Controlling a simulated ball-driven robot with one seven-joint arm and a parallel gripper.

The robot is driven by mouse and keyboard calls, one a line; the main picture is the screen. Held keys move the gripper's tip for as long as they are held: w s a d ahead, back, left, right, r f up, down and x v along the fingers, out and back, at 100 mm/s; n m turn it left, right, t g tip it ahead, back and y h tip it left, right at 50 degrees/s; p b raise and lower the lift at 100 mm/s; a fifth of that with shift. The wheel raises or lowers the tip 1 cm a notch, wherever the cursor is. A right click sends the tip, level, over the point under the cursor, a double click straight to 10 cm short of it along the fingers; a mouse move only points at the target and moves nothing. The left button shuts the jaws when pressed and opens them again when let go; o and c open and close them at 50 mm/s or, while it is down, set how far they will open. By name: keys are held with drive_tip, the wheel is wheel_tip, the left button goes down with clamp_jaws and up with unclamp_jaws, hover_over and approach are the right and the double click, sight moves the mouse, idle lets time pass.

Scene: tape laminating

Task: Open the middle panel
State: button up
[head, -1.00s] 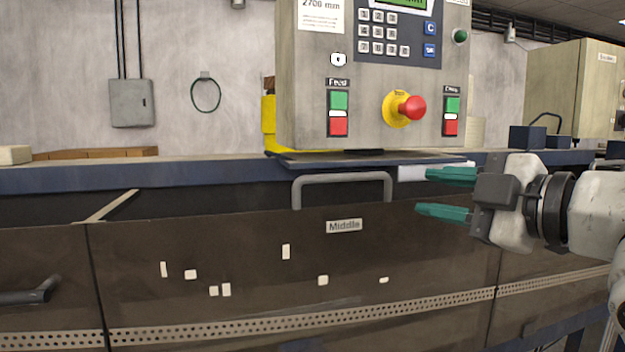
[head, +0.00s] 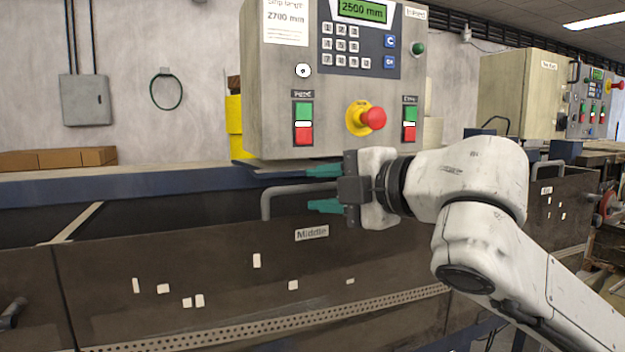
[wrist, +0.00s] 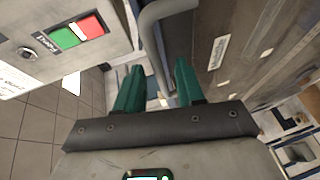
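The middle panel (head: 230,275) is a dark brown front with a "Middle" label (head: 312,233). It stands upright and looks shut. Its grey bar handle (head: 280,189) is at the top edge; the right end is hidden behind my gripper. My gripper (head: 322,188) has green fingers, open, pointing left in the head view, one above and one below the handle's bar. In the wrist view the handle (wrist: 150,32) runs down between the two spread fingertips (wrist: 158,78). I cannot tell whether either finger touches it.
A control box (head: 340,95) with green and red buttons and a red emergency knob (head: 373,118) hangs just above my gripper. A blue ledge (head: 120,183) runs behind the panel. Another panel (head: 560,210) with its own handle is at the right.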

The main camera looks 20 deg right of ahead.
drive_tip(key=shift+x, duration=1.25)
drive_tip(key=shift+c, duration=0.3)
clamp_jaws()
